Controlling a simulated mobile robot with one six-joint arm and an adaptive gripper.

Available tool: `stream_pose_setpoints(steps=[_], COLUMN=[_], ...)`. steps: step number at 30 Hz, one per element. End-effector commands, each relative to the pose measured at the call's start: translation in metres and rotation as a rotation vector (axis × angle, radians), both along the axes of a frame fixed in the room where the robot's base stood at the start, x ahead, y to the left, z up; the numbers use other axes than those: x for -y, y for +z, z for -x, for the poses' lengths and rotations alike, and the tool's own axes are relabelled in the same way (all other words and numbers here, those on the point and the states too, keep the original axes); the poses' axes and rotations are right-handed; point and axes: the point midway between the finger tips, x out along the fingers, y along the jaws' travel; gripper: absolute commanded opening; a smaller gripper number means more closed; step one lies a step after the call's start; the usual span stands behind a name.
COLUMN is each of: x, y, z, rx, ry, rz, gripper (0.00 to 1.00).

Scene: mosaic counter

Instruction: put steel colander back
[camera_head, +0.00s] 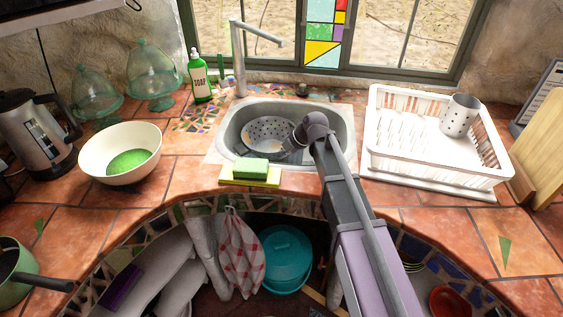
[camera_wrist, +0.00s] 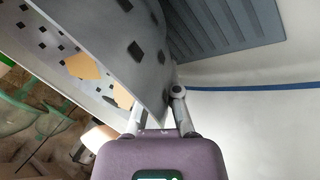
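The steel colander (camera_head: 270,130) is a grey bowl with dark holes. In the head view it sits inside the sink basin (camera_head: 234,155), a little tilted. My gripper (camera_head: 295,140) reaches down into the sink at the colander's right side. In the wrist view the colander's wall (camera_wrist: 95,45) fills the upper left, with its rim running down between my fingers (camera_wrist: 160,112). The fingers lean inward on both sides of the rim and appear shut on it. The fingertips are hidden behind the wall. Orange patches show on or through the colander.
A green sponge (camera_head: 250,167) on a yellow cloth lies at the sink's front edge. A white dish rack (camera_head: 430,170) with a holed metal cup (camera_head: 459,115) stands right. A cream bowl (camera_head: 95,155), soap bottle (camera_head: 199,78) and tall faucet (camera_head: 237,60) stand left and behind.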

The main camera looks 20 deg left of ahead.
Motion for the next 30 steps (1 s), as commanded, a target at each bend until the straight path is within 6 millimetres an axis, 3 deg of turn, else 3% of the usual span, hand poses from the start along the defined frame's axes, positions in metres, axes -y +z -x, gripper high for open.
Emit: stream_pose_setpoints(steps=[15, 30], x=[-0.001, -0.001], y=[-0.034, -0.038], z=[0.000, 0.001], rx=[0.000, 0.000], ry=[0.001, 0.002], rz=[-0.001, 0.000], gripper=[0.00, 0.00])
